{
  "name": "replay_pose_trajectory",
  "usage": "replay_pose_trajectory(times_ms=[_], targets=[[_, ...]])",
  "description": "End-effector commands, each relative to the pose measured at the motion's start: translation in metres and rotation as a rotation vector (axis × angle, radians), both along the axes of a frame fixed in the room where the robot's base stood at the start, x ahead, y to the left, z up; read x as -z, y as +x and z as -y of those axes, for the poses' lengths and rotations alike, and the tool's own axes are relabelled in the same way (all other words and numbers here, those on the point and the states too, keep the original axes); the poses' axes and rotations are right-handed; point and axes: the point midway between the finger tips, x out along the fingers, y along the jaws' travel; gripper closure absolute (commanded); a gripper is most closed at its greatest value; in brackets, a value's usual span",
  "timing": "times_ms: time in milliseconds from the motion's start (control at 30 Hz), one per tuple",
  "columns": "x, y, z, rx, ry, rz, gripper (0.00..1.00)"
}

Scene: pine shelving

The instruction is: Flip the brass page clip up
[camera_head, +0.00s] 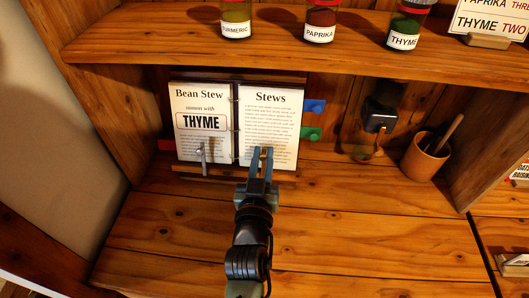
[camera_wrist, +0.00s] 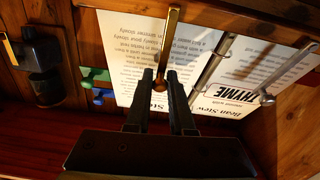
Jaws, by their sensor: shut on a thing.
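The brass page clip (camera_wrist: 171,45) is a slim bar with a round knob at its end, in front of the right-hand "Stews" page (camera_head: 270,118). My gripper (camera_head: 260,152) is in front of the lower part of that page. In the wrist view, which is upside down, my gripper (camera_wrist: 162,80) is shut on the knob end of the brass clip. The bar runs from there towards the page's lower edge. I cannot tell whether the clip touches the page. A silver clip (camera_head: 203,158) stands in front of the left-hand "Bean Stew" page (camera_head: 201,98).
The open book leans on a stand with a wooden ledge (camera_head: 190,175). A blue knob (camera_head: 314,106) and a green knob (camera_head: 311,133) are right of it. A dark dispenser (camera_head: 380,112) and a wooden cup (camera_head: 424,157) stand further right. A shelf with jars overhangs above. The front boards are clear.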

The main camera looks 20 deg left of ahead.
Motion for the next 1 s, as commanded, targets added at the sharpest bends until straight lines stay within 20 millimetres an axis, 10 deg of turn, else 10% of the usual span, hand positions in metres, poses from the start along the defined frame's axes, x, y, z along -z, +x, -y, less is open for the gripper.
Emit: replay_pose_trajectory(times_ms=[233,267,400,1000], targets=[[0.0,0.0,-0.002,-0.003,-0.002,0.003,1.0],[0.0,0.0,-0.002,-0.003,-0.002,0.003,0.74],[0.0,0.0,-0.001,-0.003,-0.001,0.002,0.49],[-0.001,-0.032,0.007,-0.004,-0.001,-0.002,0.49]])
